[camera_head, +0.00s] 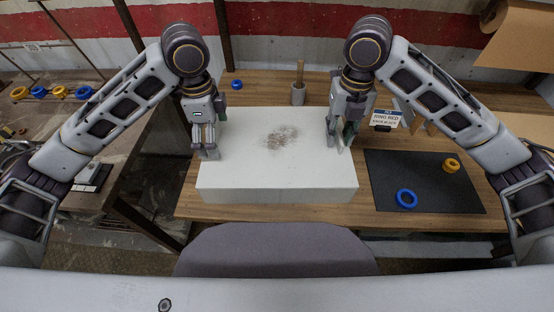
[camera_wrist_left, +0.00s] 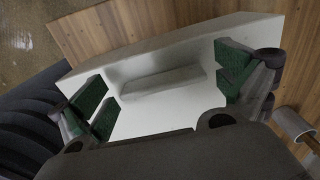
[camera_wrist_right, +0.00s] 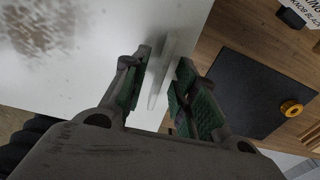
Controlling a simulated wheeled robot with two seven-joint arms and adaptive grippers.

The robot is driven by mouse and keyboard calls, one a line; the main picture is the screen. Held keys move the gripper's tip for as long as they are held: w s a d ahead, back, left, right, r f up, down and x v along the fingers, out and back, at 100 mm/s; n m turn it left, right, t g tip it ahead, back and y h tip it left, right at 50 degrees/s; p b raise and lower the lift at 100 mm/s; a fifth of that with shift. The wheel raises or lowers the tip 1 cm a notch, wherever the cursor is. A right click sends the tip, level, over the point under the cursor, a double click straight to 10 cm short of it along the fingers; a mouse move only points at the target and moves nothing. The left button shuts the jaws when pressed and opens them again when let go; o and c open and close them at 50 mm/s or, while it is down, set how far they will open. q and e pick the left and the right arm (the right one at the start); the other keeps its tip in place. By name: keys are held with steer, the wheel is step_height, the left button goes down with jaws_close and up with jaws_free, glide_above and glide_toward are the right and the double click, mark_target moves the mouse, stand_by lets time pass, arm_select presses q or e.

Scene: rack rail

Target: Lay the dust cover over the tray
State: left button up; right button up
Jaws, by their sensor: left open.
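A large white box-shaped cover (camera_head: 240,165) with a dark dusty patch on top sits on the wooden table. No separate tray shows; anything under the cover is hidden. My left gripper (camera_head: 206,153) is at the cover's left end, open, with a raised white bar handle (camera_wrist_left: 160,83) between its spread fingers in the left wrist view. My right gripper (camera_head: 337,144) is at the right end. In the right wrist view its green-padded fingers stand apart on either side of another white bar (camera_wrist_right: 162,72), with gaps visible.
A dark mat (camera_head: 430,190) on the right holds a blue ring (camera_head: 406,198) and a yellow ring (camera_head: 451,165). A label sign (camera_head: 386,118) stands beside my right gripper. A blue ring (camera_head: 237,84) lies at the back.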

arm_select(q)
steer(key=shift+r, duration=0.15)
step_height(320, 180, up, 12)
steer(key=shift+f, duration=0.2)
stand_by(1.5)
arm_select(e)
steer(key=shift+r, duration=0.15)
stand_by(0.3)
step_height(320, 180, up, 12)
stand_by(1.4)
arm_select(q)
steer(key=shift+r, duration=0.1)
stand_by(0.6)
step_height(320, 180, up, 21)
steer(key=p, duration=2.1)
arm_select(e)
step_height(320, 180, up, 21)
arm_select(q)
steer(key=shift+r+p, duration=0.2)
steer(key=shift+p, duration=0.1)
arm_select(e)
steer(key=shift+r, duration=0.1)
